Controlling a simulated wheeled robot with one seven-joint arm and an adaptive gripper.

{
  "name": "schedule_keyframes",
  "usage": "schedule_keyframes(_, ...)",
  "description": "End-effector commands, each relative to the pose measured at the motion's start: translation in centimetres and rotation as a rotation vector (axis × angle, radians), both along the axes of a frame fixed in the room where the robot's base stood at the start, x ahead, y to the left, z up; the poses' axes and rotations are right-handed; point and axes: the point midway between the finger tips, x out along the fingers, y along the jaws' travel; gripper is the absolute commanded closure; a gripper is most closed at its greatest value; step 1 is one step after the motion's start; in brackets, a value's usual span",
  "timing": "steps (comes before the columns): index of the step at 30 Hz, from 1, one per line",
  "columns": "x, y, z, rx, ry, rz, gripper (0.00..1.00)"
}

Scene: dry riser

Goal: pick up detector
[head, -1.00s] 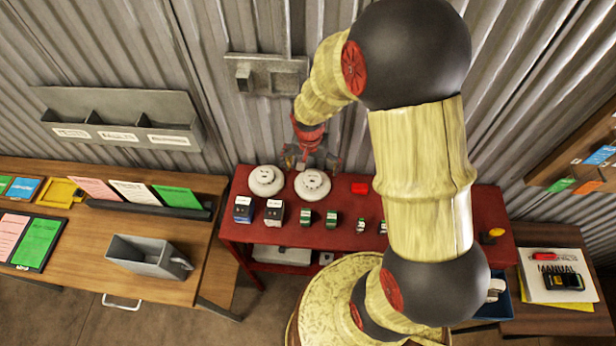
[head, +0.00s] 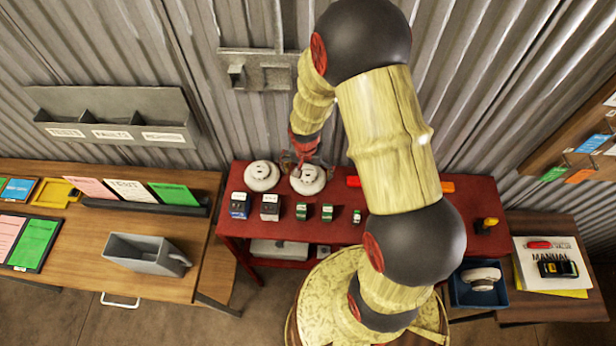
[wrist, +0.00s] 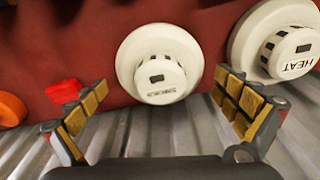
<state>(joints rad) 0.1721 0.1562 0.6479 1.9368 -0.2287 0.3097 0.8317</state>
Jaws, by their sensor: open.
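Two round white detectors stand side by side at the back of the red table. The right one (head: 307,180) is in the middle of the wrist view (wrist: 158,62), with small dark lettering that I cannot read surely. The left one (head: 262,176) is marked HEAT and sits at the right edge of the wrist view (wrist: 287,45). My gripper (head: 303,158) is at the right detector. In the wrist view its padded fingers (wrist: 163,92) are spread wide, one toward each side of that detector, with nothing held. Contact is not visible.
The red table (head: 240,250) also bears small boxes (head: 270,207), green-and-white items (head: 301,211), a red item (head: 353,181) and an orange item (head: 447,187). A blue bin (head: 458,297) holds another round white unit (head: 482,275). The corrugated wall (head: 215,130) is close behind.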

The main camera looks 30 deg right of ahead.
Motion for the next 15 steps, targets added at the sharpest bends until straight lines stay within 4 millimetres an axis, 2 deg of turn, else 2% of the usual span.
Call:
schedule_keyframes(2,0.00,0.00,0.03,0.000,0.000,0.000,0.00)
schedule_keyframes(15,0.01,-0.01,0.06,0.000,0.000,0.000,0.25)
